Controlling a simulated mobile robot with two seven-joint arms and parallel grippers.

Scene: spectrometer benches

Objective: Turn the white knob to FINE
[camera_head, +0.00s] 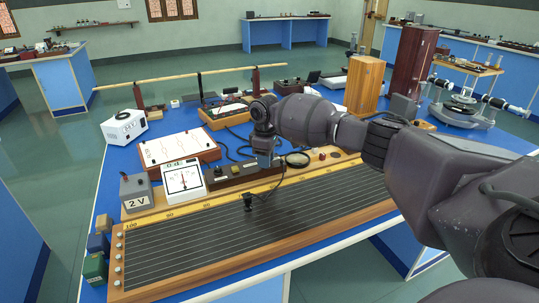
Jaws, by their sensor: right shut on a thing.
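A dark wooden box (228,177) with small fittings on top stands behind the long wire board, right of the white dial meter. My right gripper (264,160) points down at the right part of this box. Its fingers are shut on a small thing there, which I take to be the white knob. The fingers hide the knob and its setting, and no FINE marking is readable. My left gripper is not in view.
The white dial meter (184,181) and a grey 2 V box (136,192) stand left of the dark box. The long wire board (300,205) lies in front. A round black-rimmed lens (297,159) lies close to the right gripper. A tall wooden box (364,86) stands behind my arm.

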